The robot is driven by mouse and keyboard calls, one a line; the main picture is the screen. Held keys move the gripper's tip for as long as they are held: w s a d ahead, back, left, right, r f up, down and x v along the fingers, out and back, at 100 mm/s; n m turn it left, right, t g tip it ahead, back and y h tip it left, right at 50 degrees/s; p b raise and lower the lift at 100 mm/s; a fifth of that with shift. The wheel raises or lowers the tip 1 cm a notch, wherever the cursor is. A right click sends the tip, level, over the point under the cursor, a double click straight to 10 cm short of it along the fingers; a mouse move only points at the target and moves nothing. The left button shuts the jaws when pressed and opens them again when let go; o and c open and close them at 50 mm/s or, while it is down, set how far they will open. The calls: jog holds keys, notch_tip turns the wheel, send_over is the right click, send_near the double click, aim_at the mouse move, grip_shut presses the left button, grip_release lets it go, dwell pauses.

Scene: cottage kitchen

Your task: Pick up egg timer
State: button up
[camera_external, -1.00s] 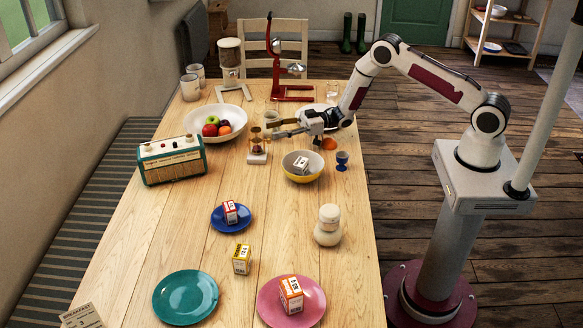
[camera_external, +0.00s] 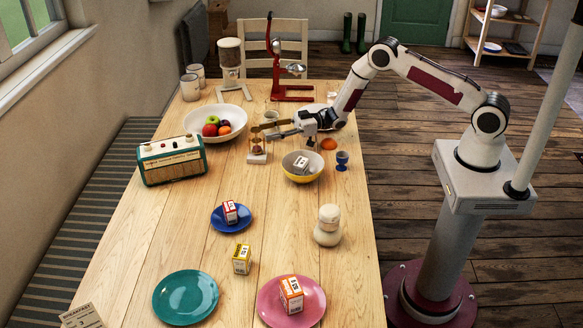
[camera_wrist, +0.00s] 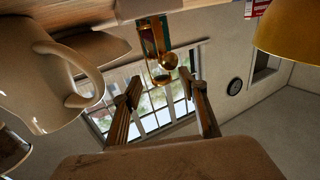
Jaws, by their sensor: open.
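The egg timer (camera_external: 257,146) is a small hourglass in a wood-coloured frame on a white base. It stands on the table left of the yellow bowl. In the wrist view the egg timer (camera_wrist: 162,62) hangs upside down in the picture, ahead of and between the fingers. My gripper (camera_external: 262,131) is open, held low and level, with its fingertips at the upper part of the egg timer in the external view. In the wrist view my gripper (camera_wrist: 162,92) has both fingers apart with nothing held between them. Whether a finger touches the timer I cannot tell.
A yellow bowl (camera_external: 290,174) with a small box inside stands close on the near right. A cream mug (camera_external: 271,117) is close behind; its handle shows in the wrist view (camera_wrist: 90,80). A fruit bowl (camera_external: 238,115) is behind left, a radio (camera_external: 172,160) left.

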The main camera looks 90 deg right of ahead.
aim_at(256, 130)
jog(key=shift+x, duration=2.6)
jog(key=shift+r, duration=0.1)
grip_shut()
jog(key=shift+r, duration=0.2)
